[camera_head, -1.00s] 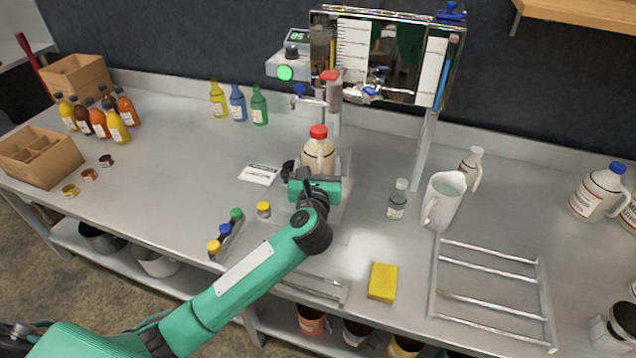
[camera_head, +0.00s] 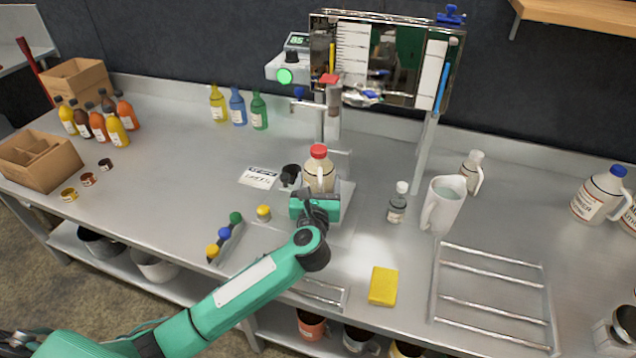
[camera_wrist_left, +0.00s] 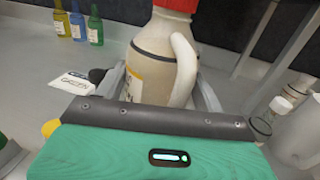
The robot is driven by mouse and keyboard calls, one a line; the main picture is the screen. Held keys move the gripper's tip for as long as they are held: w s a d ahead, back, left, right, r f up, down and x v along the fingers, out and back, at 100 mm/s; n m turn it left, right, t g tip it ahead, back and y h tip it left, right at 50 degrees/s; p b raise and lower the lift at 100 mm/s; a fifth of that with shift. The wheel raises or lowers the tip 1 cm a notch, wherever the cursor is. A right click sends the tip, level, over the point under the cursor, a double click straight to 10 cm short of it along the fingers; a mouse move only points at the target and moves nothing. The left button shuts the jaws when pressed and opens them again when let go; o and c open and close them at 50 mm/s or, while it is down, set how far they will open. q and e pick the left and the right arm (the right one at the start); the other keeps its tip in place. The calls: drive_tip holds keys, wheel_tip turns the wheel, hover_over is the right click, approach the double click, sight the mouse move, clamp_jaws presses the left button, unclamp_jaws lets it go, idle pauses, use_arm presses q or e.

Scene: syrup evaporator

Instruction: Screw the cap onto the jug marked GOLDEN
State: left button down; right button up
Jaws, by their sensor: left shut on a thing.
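A cream-coloured jug (camera_head: 320,176) with a red cap (camera_head: 318,151) on its top stands upright in front of the tap fixture. Its label is too small or cut off to read. In the left wrist view the jug (camera_wrist_left: 150,72) fills the middle, its handle towards the right. My left gripper (camera_head: 316,196) is around the jug's lower body, with a finger on each side, shut on it. A loose yellow cap (camera_head: 263,213) lies to the left of my gripper. A narrow rack (camera_head: 226,240) holds blue, yellow and green caps. My right gripper is not in view.
Behind the jug are the tap (camera_head: 332,105) and a shiny metal panel (camera_head: 385,60). A white pitcher (camera_head: 441,205) and a small bottle (camera_head: 397,205) stand to the right. A yellow sponge (camera_head: 384,286) and a metal rod rack (camera_head: 490,290) are at the front right.

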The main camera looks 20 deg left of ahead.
use_arm(q)
drive_tip(key=shift+f, duration=0.15)
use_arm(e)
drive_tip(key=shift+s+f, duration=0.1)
use_arm(q)
drive_tip(key=shift+f, duration=0.1)
drive_tip(key=shift+f, duration=0.1)
drive_tip(key=shift+c, duration=0.9)
unclamp_jaws()
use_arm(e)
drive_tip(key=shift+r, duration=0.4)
